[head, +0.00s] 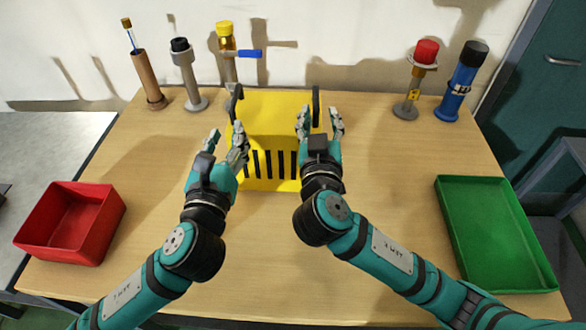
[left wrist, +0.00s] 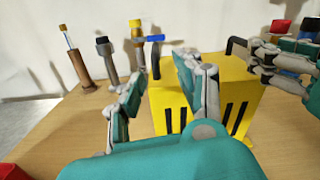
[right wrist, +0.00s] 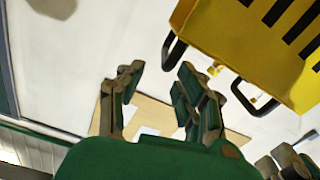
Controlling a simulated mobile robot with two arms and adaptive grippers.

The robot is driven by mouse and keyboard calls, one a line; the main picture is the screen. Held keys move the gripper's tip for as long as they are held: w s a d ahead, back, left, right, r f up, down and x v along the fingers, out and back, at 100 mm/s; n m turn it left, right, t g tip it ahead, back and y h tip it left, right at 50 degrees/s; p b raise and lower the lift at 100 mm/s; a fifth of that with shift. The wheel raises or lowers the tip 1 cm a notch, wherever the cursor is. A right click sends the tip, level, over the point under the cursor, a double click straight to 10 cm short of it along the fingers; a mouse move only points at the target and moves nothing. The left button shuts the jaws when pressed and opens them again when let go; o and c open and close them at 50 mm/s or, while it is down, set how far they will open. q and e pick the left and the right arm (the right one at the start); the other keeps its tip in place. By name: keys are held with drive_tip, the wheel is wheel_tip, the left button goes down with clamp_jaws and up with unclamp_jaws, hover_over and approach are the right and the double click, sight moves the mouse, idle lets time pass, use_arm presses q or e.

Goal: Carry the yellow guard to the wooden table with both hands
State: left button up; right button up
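The yellow guard (head: 272,112), with black slots on its front and a black handle on each side, stands on the wooden table (head: 390,230) at middle back. It also shows in the left wrist view (left wrist: 237,76) and right wrist view (right wrist: 222,40). My left gripper (head: 225,136) is open and empty, with its fingers at the guard's front left, below the left handle (head: 237,94). My right gripper (head: 320,116) is open near the right handle (head: 316,104). In the right wrist view its fingers are apart from both handles, with nothing between them.
A red tray (head: 40,232) sits at the table's left and a green tray (head: 505,262) at its right. Several stands with bottles line the back edge, one with a blue lever (head: 250,54) close behind the guard. The front middle of the table is clear.

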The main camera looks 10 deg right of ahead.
drive_tip(key=shift+s+a, duration=0.2)
drive_tip(key=shift+s, duration=1.45)
drive_tip(key=shift+r, duration=0.1)
